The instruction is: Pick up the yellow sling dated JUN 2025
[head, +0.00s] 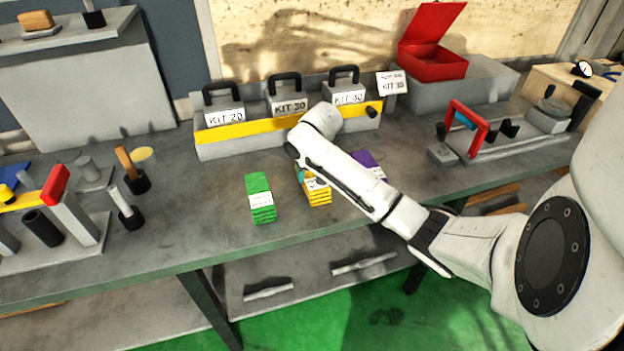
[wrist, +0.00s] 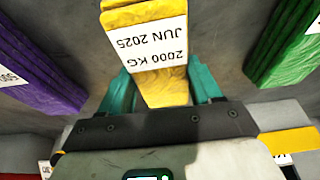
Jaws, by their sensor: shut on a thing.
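The yellow sling (head: 318,190) is a folded stack on the bench, partly hidden by my arm in the head view. In the wrist view the yellow sling (wrist: 150,13) carries a white label reading 2000 KG, JUN 2025, upside down in the picture. My gripper (wrist: 158,92) has its teal fingers on both sides of the sling and is shut on it. In the head view only a little teal of my gripper (head: 300,174) shows beside the sling. Whether the sling touches the bench is hard to tell.
A green sling (head: 260,198) lies left of the yellow one, and a purple sling (head: 368,163) lies behind my arm to the right. A rack with a yellow strip (head: 245,130) holds kit weights behind them. The bench front edge is clear.

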